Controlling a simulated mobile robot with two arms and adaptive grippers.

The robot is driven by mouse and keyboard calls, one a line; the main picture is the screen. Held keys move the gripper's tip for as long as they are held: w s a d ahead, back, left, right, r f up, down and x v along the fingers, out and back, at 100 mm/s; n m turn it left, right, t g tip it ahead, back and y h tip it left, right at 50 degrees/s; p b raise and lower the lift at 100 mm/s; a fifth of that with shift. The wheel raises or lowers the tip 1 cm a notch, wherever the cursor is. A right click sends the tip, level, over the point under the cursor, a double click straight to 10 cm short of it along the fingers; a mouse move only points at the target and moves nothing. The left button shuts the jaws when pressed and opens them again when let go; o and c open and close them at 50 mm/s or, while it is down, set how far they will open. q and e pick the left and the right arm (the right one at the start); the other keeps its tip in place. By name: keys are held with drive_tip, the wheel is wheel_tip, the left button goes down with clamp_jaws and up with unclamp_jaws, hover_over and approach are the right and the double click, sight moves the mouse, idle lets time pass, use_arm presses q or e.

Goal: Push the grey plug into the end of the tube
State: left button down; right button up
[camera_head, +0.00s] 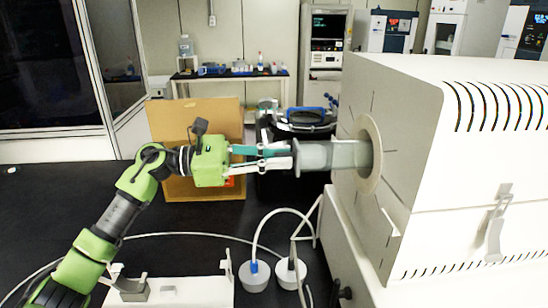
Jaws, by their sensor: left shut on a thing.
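The tube (352,154) is a pale greenish-grey cylinder that sticks out to the left from the round port in the white furnace's side. The grey plug (316,156) lies in line with the tube, at its left end, with a thin flange on its own left side. I cannot tell how far the plug is inside the tube. My left gripper (290,156), green with slim fingers, reaches in from the left and is shut on the plug's left end. My right gripper is not in view.
The white furnace (400,130) fills the right side. A white stand (175,291) with a grey cradle is at lower left. Two corded white-grey pieces (290,272) stand below the tube. A cardboard box (197,120) is behind my gripper. Dark floor lies at left.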

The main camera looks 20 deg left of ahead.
use_arm(q)
drive_tip(key=c, duration=1.9)
unclamp_jaws()
drive_tip(key=shift+d, duration=0.1)
drive_tip(key=shift+b+v, duration=2.75)
drive_tip(key=shift+v, duration=0.85)
drive_tip(key=shift+f, duration=0.1)
